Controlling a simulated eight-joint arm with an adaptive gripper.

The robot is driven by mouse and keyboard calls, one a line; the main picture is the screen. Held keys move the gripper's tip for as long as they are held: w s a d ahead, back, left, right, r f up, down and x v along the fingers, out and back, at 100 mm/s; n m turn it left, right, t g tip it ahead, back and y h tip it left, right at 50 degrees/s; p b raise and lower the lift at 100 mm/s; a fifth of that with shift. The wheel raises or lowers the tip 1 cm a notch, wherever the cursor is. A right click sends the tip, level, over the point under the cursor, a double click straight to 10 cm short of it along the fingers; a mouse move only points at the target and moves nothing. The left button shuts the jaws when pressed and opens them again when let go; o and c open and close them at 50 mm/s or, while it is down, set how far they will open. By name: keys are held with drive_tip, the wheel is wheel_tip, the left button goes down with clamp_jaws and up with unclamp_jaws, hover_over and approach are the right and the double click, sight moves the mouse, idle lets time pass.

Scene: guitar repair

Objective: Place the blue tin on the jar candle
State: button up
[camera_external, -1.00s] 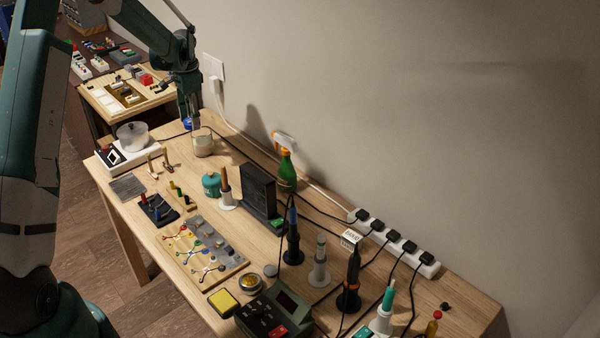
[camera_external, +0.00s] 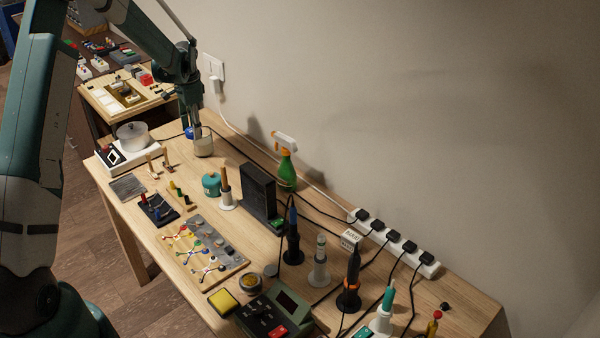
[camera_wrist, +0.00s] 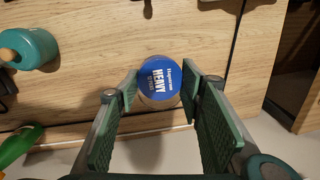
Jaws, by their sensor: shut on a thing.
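The blue tin (camera_wrist: 159,77) is round, with white lettering that includes "HEAVY" on its top. My gripper (camera_wrist: 159,80) is shut on it, one finger on each side. In the external view, my gripper (camera_external: 193,134) points down at the far end of the bench, with the tin's blue edge (camera_external: 188,132) beside the fingers. The jar candle (camera_external: 204,147) is a clear glass jar with cream contents standing on the bench. In the wrist view, the tin covers most of the jar candle (camera_wrist: 164,103), leaving its lower rim visible. Whether the tin touches it is unclear.
A teal pot (camera_external: 211,184), a black box (camera_external: 257,190) and a green spray bottle (camera_external: 287,172) stand nearer the camera. A cable and the wall run close behind the jar.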

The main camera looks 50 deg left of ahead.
drive_tip(key=shift+f, duration=0.15)
drive_tip(key=o, duration=0.8)
drive_tip(key=r, duration=0.8)
drive_tip(key=d+r, duration=0.1)
drive_tip(key=r, duration=0.3)
drive_tip(key=shift+s+r, duration=0.1)
drive_tip(key=shift+r, duration=0.05)
idle(0.4)
drive_tip(key=shift+d, duration=0.1)
